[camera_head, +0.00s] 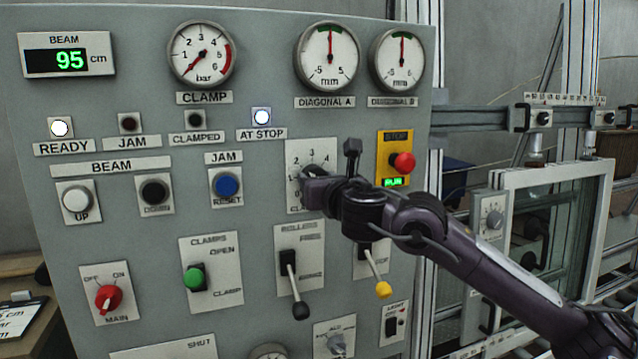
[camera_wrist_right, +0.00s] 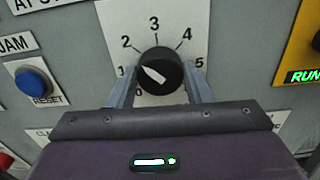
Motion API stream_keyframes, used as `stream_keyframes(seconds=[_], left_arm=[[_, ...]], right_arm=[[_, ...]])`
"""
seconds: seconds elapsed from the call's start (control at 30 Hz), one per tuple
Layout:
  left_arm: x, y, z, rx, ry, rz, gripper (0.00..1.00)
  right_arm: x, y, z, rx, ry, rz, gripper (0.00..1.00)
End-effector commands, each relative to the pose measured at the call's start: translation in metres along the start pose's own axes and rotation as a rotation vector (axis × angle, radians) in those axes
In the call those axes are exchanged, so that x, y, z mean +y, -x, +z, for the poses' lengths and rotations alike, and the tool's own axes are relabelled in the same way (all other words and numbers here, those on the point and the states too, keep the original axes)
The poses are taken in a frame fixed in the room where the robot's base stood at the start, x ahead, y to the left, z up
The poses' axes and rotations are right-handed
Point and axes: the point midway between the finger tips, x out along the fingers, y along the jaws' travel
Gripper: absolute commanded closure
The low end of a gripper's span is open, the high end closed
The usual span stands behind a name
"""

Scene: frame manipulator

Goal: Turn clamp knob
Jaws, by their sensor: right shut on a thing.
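The clamp knob (camera_wrist_right: 158,72) is a black round knob with a white pointer line, on a white plate numbered 0 to 5. In the right wrist view its pointer slants up and left, between 1 and 2. My right gripper (camera_wrist_right: 160,88) is shut on the knob, one finger on each side. In the head view my right gripper (camera_head: 318,190) covers the knob and part of its plate (camera_head: 298,152). The clamp gauge (camera_head: 203,55) has its red needle pointing down and left, near the low end. My left gripper is not in view.
The grey panel holds a yellow stop plate with a red button (camera_head: 403,162), a blue jam reset button (camera_head: 227,186), a black-handled lever (camera_head: 292,285) and a yellow-tipped lever (camera_head: 382,289) below the knob. A framed window (camera_head: 545,240) stands to the right.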

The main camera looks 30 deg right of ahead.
Motion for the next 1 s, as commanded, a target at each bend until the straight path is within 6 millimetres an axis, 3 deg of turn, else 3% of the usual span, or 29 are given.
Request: stream_keyframes(seconds=[0.53, 0.57, 0.7, 1.0], left_arm=[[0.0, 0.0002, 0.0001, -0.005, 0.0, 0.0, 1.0], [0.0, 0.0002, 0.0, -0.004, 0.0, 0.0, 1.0], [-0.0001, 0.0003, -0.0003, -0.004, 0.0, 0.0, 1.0], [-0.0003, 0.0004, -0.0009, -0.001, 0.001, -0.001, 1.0]], right_arm=[[0.0009, -0.0003, -0.0036, 0.007, 0.032, 0.001, 0.78], [0.0009, -0.0003, -0.0036, 0.007, 0.032, 0.001, 0.54], [0.0008, -0.0002, -0.0028, 0.005, 0.031, 0.001, 0.35], [0.0003, 0.0009, -0.0011, 0.002, 0.028, 0.001, 0.33]])
